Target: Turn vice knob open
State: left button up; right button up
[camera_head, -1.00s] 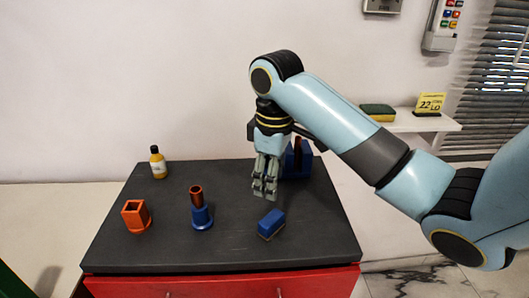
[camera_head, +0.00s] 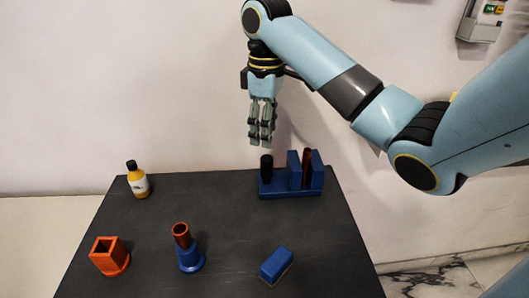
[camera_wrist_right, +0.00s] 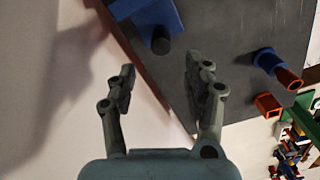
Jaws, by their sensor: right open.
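The blue vice (camera_head: 278,190) stands at the back right of the dark tabletop. Its black knob (camera_head: 266,165) sticks up at the left end, and a dark red upright piece (camera_head: 307,168) stands between its blue jaws. My right gripper (camera_head: 260,140) points down above and slightly behind the knob, apart from it. In the right wrist view my right gripper (camera_wrist_right: 160,78) is open and empty, with the knob (camera_wrist_right: 161,41) just ahead of the fingers and the vice (camera_wrist_right: 145,10) at the top edge. My left gripper is not in view.
A yellow bottle (camera_head: 138,181), an orange square socket (camera_head: 110,256), a blue stand with an orange-brown tube (camera_head: 188,252) and a blue block (camera_head: 277,264) stand on the tabletop (camera_head: 225,225). A white wall (camera_head: 100,80) rises behind.

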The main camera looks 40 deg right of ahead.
aim_at(266, 157)
jog(key=shift+f, duration=0.2)
notch_tip(266, 157, down, 3)
jog(key=b, duration=0.3)
jog(key=shift+s+a+f, duration=0.1)
jog(key=shift+s+f, duration=0.05)
jog(key=shift+f, duration=0.05)
notch_tip(266, 157, down, 6)
jog(key=shift+r+b, duration=0.25)
jog(key=shift+b, duration=0.2)
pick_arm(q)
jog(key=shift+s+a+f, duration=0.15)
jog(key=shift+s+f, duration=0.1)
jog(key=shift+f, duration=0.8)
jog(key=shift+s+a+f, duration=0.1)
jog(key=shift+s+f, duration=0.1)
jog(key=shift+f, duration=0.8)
pick_arm(e)
jog(key=shift+f, duration=0.65)
grip_shut()
